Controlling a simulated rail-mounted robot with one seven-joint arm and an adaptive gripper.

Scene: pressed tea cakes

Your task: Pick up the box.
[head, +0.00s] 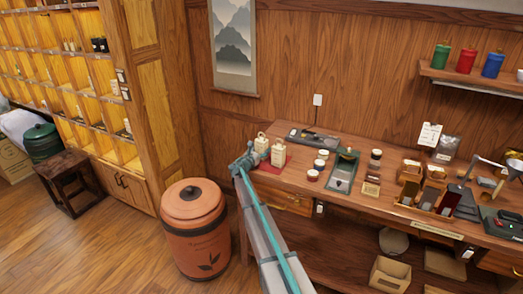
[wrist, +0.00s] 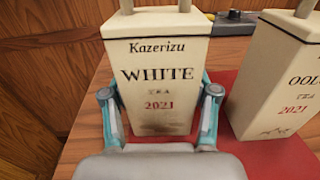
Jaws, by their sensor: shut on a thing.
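A cream box (wrist: 158,75) lettered "Kazerizu WHITE TEA 2021" stands upright in front of me in the wrist view. In the head view the same box (head: 261,142) is at the left end of the wooden counter. My gripper (wrist: 160,112) is shut on the lower part of this box, one finger on each side. In the head view my gripper (head: 245,163) reaches the box from the front left. A second cream box (wrist: 275,80), with lettering starting "OOL" and 2021, stands to its right, apart from it. It also shows in the head view (head: 278,155).
A red mat (head: 272,164) lies under the box area. A dark device (head: 313,138) is behind it. Cups, a tray (head: 343,171) and wooden holders fill the counter to the right. A large terracotta bin (head: 193,232) stands on the floor at left.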

